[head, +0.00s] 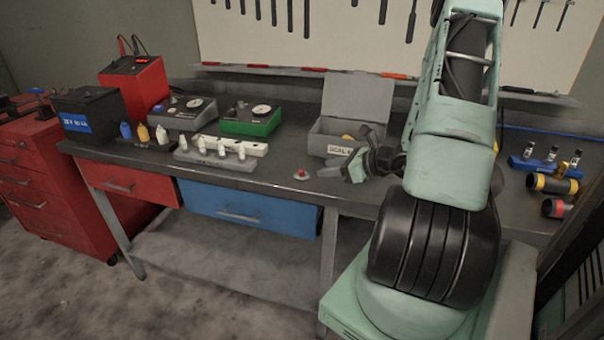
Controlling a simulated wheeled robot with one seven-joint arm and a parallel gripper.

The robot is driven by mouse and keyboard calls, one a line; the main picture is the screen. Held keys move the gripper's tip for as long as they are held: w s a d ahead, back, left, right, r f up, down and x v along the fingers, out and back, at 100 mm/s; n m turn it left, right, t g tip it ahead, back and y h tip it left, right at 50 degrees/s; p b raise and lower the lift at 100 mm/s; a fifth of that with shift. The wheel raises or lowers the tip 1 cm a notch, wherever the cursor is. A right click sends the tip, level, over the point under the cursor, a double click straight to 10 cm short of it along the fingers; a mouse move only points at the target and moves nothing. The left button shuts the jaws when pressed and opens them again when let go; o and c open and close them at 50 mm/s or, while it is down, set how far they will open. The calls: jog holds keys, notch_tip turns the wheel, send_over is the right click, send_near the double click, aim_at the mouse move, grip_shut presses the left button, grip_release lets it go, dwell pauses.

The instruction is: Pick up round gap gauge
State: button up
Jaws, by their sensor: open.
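A small round piece with a red top and a pale rim (301,175) lies on the dark workbench (270,182) near its front edge. It may be the round gap gauge, but it is too small to tell for sure. My gripper (342,170) is just to its right, in front of the open grey box, with its fingers pointing left and toward the bench. The jaws are open, and I see nothing between them. My arm hides part of the bench to the right of the gripper.
An open grey box (325,136) stands behind my gripper with something yellow in it. A rack of white pieces (215,157), a green gauge box (245,127), a grey gauge box (180,121) and bottles stand left.

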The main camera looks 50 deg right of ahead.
aim_at(303, 170)
jog(key=x, duration=0.4)
jog(key=p+x, duration=0.1)
jog(key=x, duration=0.2)
jog(key=shift+a+r+p, duration=0.1)
jog(key=shift+a+p, duration=0.2)
jog(key=shift+p, duration=0.1)
jog(key=shift+w+f, duration=0.3)
jog(key=shift+w, duration=0.15)
grip_shut()
